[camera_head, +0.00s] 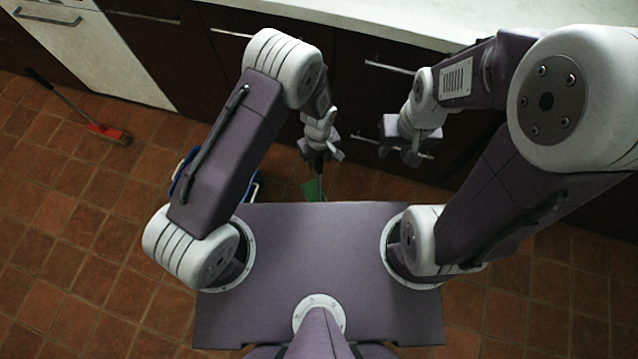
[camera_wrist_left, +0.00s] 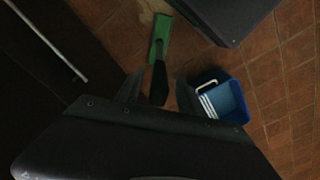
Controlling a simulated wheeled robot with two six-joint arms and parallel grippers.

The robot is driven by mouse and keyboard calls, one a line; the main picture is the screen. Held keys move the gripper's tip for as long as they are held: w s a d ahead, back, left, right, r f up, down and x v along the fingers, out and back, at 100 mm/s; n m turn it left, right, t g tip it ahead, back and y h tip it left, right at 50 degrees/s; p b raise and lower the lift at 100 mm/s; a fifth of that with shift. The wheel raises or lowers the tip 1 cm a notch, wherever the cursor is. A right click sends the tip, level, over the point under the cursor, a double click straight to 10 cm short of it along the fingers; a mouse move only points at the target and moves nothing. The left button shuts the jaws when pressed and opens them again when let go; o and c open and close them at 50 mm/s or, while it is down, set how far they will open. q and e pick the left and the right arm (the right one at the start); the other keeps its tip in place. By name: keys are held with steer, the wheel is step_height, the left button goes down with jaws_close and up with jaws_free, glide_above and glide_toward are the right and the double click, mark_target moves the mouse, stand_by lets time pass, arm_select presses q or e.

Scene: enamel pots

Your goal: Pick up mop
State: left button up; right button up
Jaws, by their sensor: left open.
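A green flat head with a dark handle, which looks like the mop (camera_head: 311,189), is down by the cabinets, just beyond my body's front edge. In the left wrist view the green head (camera_wrist_left: 160,35) is at the top, and its dark handle (camera_wrist_left: 158,85) reaches down between my fingertips. My left gripper (camera_head: 318,160) points down over the handle; in its wrist view (camera_wrist_left: 158,92) the fingers are open on either side of the handle. Whether they touch it I cannot tell. My right gripper (camera_head: 407,152) hangs by the cabinet fronts; its finger gap is unclear.
A blue bucket (camera_wrist_left: 230,102) stands beside the handle, partly hidden behind my left arm in the head view (camera_head: 180,172). A red-headed broom (camera_head: 108,132) lies at the far left. Dark cabinets (camera_head: 205,55) with handles and a pale counter (camera_head: 400,18) line the back.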

arm_select(q)
step_height(320, 180, down, 5)
steer(key=shift+w+r+b, duration=0.1)
steer(key=shift+w+b, duration=0.05)
steer(key=shift+b, duration=0.65)
jaws_close()
steer(key=shift+r, duration=0.1)
